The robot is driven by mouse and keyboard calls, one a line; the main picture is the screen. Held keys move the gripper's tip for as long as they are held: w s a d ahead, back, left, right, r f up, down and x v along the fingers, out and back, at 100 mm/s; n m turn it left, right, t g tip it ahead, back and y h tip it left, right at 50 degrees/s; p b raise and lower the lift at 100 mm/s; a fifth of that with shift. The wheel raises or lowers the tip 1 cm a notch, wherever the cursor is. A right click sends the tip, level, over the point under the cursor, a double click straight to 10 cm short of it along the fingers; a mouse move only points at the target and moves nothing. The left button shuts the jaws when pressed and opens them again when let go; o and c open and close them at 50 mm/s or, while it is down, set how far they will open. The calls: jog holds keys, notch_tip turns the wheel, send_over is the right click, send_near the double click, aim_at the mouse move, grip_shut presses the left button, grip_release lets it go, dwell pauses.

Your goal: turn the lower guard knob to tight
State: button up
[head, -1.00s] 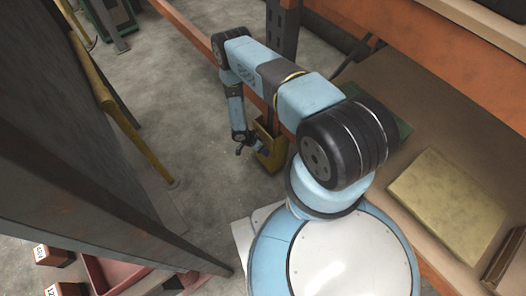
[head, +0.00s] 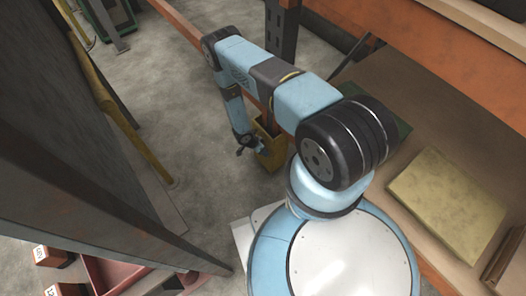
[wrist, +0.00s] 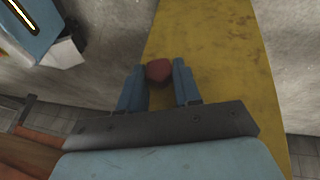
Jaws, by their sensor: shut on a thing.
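The lower guard knob (wrist: 159,70) is a small dark red knob in the wrist view. It sits against a yellow, worn guard (wrist: 212,60). My gripper (wrist: 158,76) has one blue finger on each side of the knob and is shut on it. The knob's lower part is hidden by my gripper. In the head view the yellow guard (head: 270,158) stands low beside the orange rack, and my gripper (head: 262,148) reaches to it from the left. The knob cannot be made out there, and its setting cannot be read.
An orange rack upright and shelf (head: 440,60) stand close on the right, with a yellowish pad (head: 447,203) on the lower board. A grey panel (head: 60,130) with a yellow rail (head: 125,120) stands on the left. The concrete floor (head: 180,80) between is open.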

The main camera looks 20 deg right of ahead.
jog(key=o, duration=0.7)
jog(key=shift+w+a, duration=0.1)
jog(key=shift+w, duration=0.2)
jog(key=o, duration=0.4)
jog(key=shift+s, duration=0.2)
jog(key=shift+c, duration=0.2)
jog(key=shift+r, duration=0.1)
jog(key=v, duration=1.3)
jog(key=shift+a+r, duration=0.2)
